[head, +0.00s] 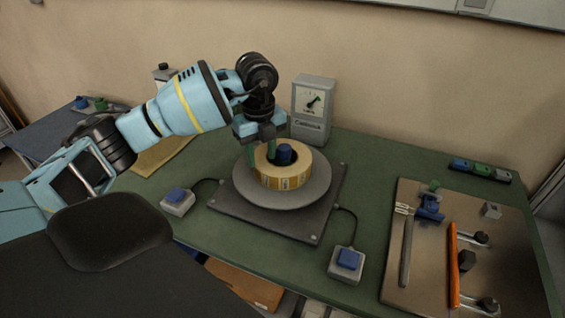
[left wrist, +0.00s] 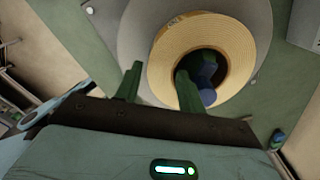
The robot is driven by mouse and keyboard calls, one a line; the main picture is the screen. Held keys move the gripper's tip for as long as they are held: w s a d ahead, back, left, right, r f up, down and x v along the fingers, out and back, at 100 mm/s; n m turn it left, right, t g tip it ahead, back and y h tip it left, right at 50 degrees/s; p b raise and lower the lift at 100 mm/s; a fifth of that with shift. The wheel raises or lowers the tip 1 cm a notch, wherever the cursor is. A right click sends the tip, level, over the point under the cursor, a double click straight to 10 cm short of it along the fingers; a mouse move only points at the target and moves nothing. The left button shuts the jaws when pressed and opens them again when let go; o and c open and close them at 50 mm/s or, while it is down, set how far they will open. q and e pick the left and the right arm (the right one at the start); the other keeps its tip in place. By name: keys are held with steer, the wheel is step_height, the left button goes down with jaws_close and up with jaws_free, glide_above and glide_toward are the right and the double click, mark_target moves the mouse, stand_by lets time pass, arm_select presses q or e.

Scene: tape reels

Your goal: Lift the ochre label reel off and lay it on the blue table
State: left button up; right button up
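The ochre label reel (head: 293,178) lies flat on a round grey turntable plate (head: 318,188), around a blue hub (head: 285,153). My left gripper (head: 261,151) is at the reel's left side, pointing down. In the left wrist view, the green fingers of the left gripper (left wrist: 158,80) are apart. One is outside the rim of the reel (left wrist: 240,42) and the other is over or in its hole, beside the blue hub (left wrist: 207,75). The gripper looks open around the reel's wall. The blue table (head: 45,138) stands at the far left. My right gripper is not in view.
The turntable stands on a green bench (head: 190,218). A grey dial box (head: 313,105) is behind it. Blue-buttoned boxes (head: 178,201) (head: 346,263) flank its base. A tool board (head: 480,210) lies at right. Small items (head: 97,102) sit at the blue table's back; its front looks clear.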

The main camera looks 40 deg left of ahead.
mark_target(262, 164)
arm_select(q)
steer(key=shift+w+f, duration=0.1)
steer(key=shift+f, duration=2.5)
steer(key=shift+c, duration=0.5)
steer(key=c, duration=0.7)
steer(key=shift+r, duration=0.1)
jaws_close()
step_height(262, 164, up, 10)
